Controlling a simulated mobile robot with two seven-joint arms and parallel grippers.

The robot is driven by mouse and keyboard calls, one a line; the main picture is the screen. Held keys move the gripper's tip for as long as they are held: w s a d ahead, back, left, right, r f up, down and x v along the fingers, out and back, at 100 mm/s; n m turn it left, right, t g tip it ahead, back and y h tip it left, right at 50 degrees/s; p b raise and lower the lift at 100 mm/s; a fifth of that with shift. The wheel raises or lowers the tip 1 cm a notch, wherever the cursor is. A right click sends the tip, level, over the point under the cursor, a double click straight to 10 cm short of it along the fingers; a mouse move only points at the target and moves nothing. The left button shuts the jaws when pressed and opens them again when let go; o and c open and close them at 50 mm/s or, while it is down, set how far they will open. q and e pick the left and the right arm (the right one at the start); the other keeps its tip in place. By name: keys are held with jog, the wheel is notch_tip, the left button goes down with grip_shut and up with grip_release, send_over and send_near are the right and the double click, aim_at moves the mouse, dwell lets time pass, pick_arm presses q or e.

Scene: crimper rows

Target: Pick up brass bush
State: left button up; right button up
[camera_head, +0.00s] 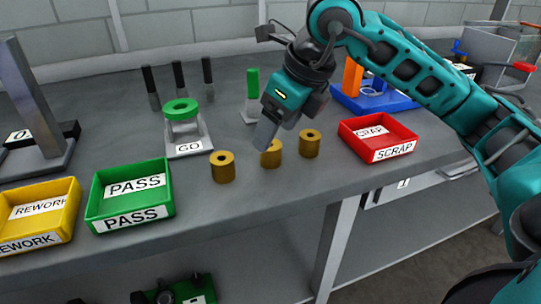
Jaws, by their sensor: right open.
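Three brass bushes stand upright in a row on the grey bench (330,200): a left one (222,168), a middle one (271,156) and a right one (309,145). My right gripper (267,134) points down, open, just above or behind the middle bush and overlaps its top in the picture. I cannot tell whether a finger touches that bush. The gap between the fingers is hard to see from this side. My left gripper is out of view.
A yellow REWORK tray (68,222) and a green PASS tray (167,190) are on the left, a red SCRAP tray (408,147) on the right. A GO gauge (184,125) with a green ring stands behind the left bush. Dark posts (178,80) and a green-handled post (252,95) stand farther back.

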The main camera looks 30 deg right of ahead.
aim_at(271, 154)
jog(key=b+x, duration=0.1)
jog(key=x, duration=0.4)
jog(key=shift+s+d+f, duration=0.1)
jog(key=shift+f, duration=0.1)
jog(key=c, duration=1.2)
jog(key=shift+r, duration=0.1)
jog(key=shift+c, duration=0.6)
jog(key=shift+r, duration=0.1)
